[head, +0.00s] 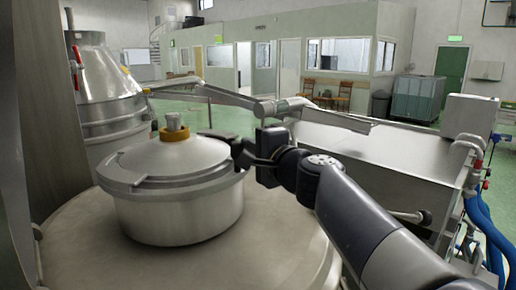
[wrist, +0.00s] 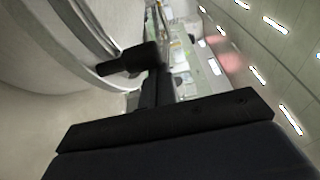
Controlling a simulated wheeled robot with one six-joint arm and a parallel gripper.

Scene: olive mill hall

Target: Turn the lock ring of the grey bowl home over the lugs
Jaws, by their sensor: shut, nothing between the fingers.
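The grey bowl (head: 178,218) is a wide metal pot standing on a round pale top. Its lid (head: 205,157) is on, with an orange collar and a pale knob in the middle. The lock ring (head: 180,184) is a metal band around the rim, with a lug-like piece at its left. My gripper (head: 246,153) is shut and empty at the right side of the rim; I cannot tell whether it touches the ring. In the wrist view the curved bowl wall (wrist: 55,50) fills the left, with a dark block close against it. The lugs are not clearly seen.
The round pale top (head: 250,255) carries the bowl. A steel cone-shaped vessel (head: 105,85) stands behind left. A long steel trough (head: 370,150) lies to the right, with blue hoses (head: 490,225) at its end.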

